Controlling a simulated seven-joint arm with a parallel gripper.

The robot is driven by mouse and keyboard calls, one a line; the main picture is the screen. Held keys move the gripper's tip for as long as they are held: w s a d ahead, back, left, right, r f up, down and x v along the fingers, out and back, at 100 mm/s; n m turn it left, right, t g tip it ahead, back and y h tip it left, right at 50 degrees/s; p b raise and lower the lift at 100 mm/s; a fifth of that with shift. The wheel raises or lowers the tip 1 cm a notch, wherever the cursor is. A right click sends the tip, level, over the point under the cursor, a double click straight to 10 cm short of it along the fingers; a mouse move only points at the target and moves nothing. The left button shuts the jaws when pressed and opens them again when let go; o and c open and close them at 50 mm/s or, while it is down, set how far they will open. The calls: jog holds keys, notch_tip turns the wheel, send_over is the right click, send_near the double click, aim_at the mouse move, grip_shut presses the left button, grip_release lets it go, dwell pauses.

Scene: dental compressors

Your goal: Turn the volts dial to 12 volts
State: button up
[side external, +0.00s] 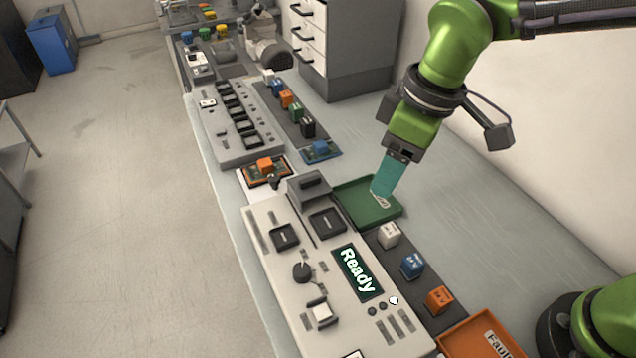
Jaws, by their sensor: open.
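A round black dial (303,271) with a pale pointer sits on the near white control panel (262,222), left of the screen. Its pointer leans toward the far side. The dial's markings are too small to read, so I cannot tell its setting or confirm that it is the volts dial. The screen (357,272) reads "Ready". My gripper (382,190), with teal fingers pointing down, is over the green tray (352,188), to the upper right of the dial and well apart from it. I see nothing held in it.
White, blue and orange cubes (438,300) line a dark strip right of the panel. An orange tray (460,343) marked "Fault" stands at the front. A raised grey block (309,188) stands between the dial and the far panel (240,135). A white switch (321,313) sits near the dial.

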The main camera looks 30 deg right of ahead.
aim_at(302, 269)
jog(key=w+a+f+n+g+h, duration=0.1)
jog(key=a+n+g+h, duration=0.1)
jog(key=a+n, duration=1.05)
jog(key=shift+m, duration=0.95)
jog(key=f, duration=1)
jog(key=a+f, duration=0.1)
jog(key=f, duration=0.5)
jog(key=shift+w, duration=0.1)
jog(key=c, duration=1)
jog(key=shift+c, duration=0.2)
